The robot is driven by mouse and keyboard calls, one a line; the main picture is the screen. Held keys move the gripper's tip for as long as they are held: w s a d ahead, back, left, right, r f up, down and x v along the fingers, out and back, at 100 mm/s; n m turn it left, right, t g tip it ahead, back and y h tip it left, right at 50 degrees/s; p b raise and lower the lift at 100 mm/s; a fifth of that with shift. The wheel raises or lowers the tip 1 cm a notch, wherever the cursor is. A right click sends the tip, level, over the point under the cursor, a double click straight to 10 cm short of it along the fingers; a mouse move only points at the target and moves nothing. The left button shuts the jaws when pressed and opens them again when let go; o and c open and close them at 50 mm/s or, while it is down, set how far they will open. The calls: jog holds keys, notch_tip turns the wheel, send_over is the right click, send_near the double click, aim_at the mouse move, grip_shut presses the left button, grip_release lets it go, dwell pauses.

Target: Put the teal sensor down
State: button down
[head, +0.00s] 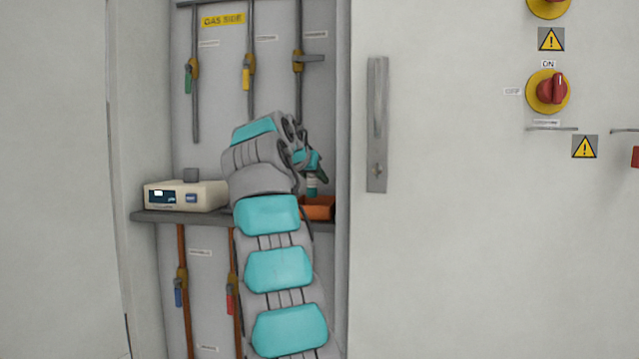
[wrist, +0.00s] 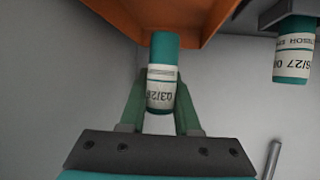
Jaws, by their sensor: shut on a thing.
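My gripper (wrist: 161,95) is shut on a teal sensor (wrist: 164,48), a small cylinder with a white printed date label. The sensor's far end reaches toward an orange tray (wrist: 190,12) at the top of the wrist view. I cannot tell whether they touch. A second teal sensor (wrist: 293,62) with a white label is at the right of the wrist view, apart from my gripper. In the head view my gripper (head: 312,165) is at the right end of the shelf, above the orange tray (head: 320,209), mostly hidden by my arm.
The grey shelf (head: 190,216) inside the cabinet carries a cream instrument (head: 187,195) left of my arm. Pipes with coloured valve handles (head: 247,75) stand above and below it. The cabinet panel with a long handle (head: 377,125) is close on the right.

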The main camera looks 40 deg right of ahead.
aim_at(310, 182)
jog(key=shift+w+d+r+p, duration=0.15)
jog(key=shift+w+d+p, duration=0.2)
jog(key=shift+d, duration=0.3)
jog(key=shift+w+d+f, duration=0.25)
jog(key=shift+d+f, duration=0.1)
notch_tip(310, 182, down, 3)
jog(key=b, duration=0.3)
jog(key=shift+f, duration=0.2)
jog(key=shift+b, duration=0.3)
jog(key=shift+f, duration=0.2)
jog(key=c, duration=0.6)
grip_release()
jog(key=shift+r, duration=0.1)
jog(key=shift+r, duration=0.2)
jog(key=v, duration=1.2)
jog(key=shift+f+b, duration=0.1)
jog(key=shift+b, duration=0.3)
